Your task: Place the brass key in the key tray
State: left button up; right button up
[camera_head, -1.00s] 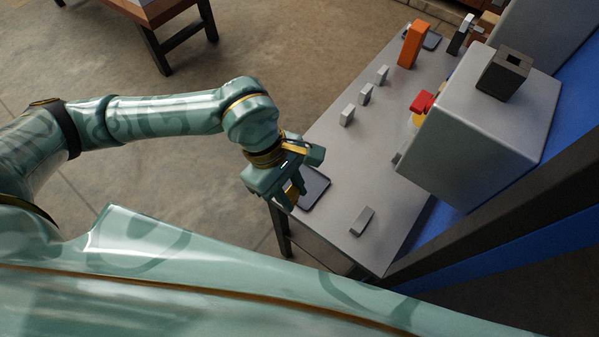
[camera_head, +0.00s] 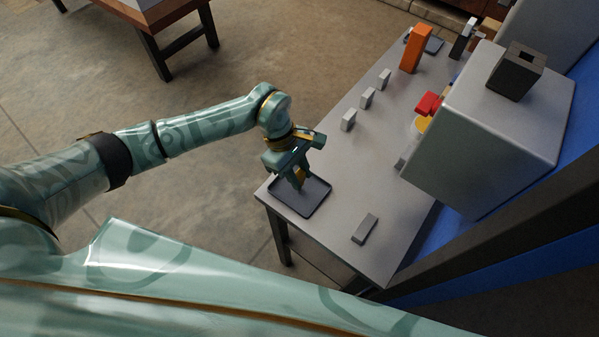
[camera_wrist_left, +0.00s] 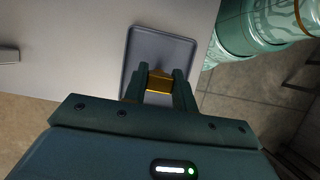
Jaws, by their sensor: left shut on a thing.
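The key tray is a dark, shallow, rimmed rectangle (camera_head: 316,200) at the near left corner of the grey table. It also shows in the left wrist view (camera_wrist_left: 165,43). My left gripper (camera_head: 300,184) points down over the tray. In the left wrist view its fingers (camera_wrist_left: 160,78) are shut on the brass key (camera_wrist_left: 158,82), a gold-coloured piece, with the tray behind it. Most of the key is hidden by the fingers, and I cannot tell whether it touches the tray floor. My right gripper is not in view.
A grey block (camera_head: 364,228) lies on the table (camera_head: 335,243) right of the tray. Several small grey blocks stand farther back, near an upright orange block (camera_head: 415,48). A large grey box (camera_head: 480,130) with a red part (camera_head: 428,104) beside it borders the right side.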

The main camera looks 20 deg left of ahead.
pick_arm(q)
jog(key=o, duration=1)
jog(key=shift+f, duration=0.1)
jog(key=p+v, duration=0.1)
jog(key=v, duration=1.1)
jog(key=shift+d, duration=0.1)
